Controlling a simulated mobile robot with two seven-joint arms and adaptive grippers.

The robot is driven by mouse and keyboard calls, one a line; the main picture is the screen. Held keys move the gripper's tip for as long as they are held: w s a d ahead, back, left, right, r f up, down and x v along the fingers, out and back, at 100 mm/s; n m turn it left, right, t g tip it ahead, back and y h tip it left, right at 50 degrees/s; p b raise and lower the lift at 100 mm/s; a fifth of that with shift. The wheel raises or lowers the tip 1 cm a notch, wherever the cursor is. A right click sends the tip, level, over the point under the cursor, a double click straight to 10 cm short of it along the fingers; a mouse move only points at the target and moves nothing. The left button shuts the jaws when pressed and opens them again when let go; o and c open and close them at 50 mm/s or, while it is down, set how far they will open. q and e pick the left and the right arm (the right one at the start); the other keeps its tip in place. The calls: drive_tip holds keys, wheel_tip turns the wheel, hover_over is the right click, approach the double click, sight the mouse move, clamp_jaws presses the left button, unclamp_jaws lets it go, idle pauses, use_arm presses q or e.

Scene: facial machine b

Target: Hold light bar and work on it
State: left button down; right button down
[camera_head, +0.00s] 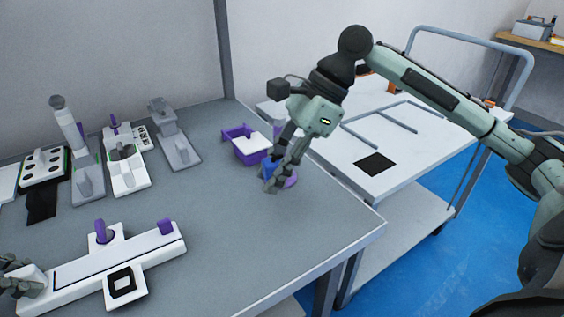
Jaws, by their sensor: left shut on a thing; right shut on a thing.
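A long white bar (72,273) with a dark strip along its top, which looks like the light bar, lies slantwise on the grey table at the lower left. It has two purple parts on its far side and a white square plate with a black frame on its near side. My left gripper (24,280) is shut on the bar's left end, partly cut off by the picture's edge.
A purple bin (238,134) with something white in it stands just behind my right gripper. Several white and grey fixtures, including a grey one (174,140), stand at the back left. A white cart (400,150) is to the right. The table's front middle is clear.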

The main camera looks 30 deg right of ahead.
drive_tip(key=w+a+n, duration=0.1)
drive_tip(key=a, duration=1.3)
drive_tip(key=r+n+g, duration=0.1)
drive_tip(key=r+n, duration=0.1)
hover_over(111, 285)
drive_tip(key=d, duration=0.1)
drive_tip(key=shift+d+f, duration=0.15)
drive_tip(key=shift+f, duration=0.05)
drive_tip(key=shift+f, duration=2.85)
drive_tip(key=shift+d+f, duration=0.15)
drive_tip(key=shift+f, duration=0.2)
drive_tip(key=c, duration=1.2)
unclamp_jaws()
drive_tip(key=shift+r, duration=0.15)
wheel_tip(111, 285, up, 8)
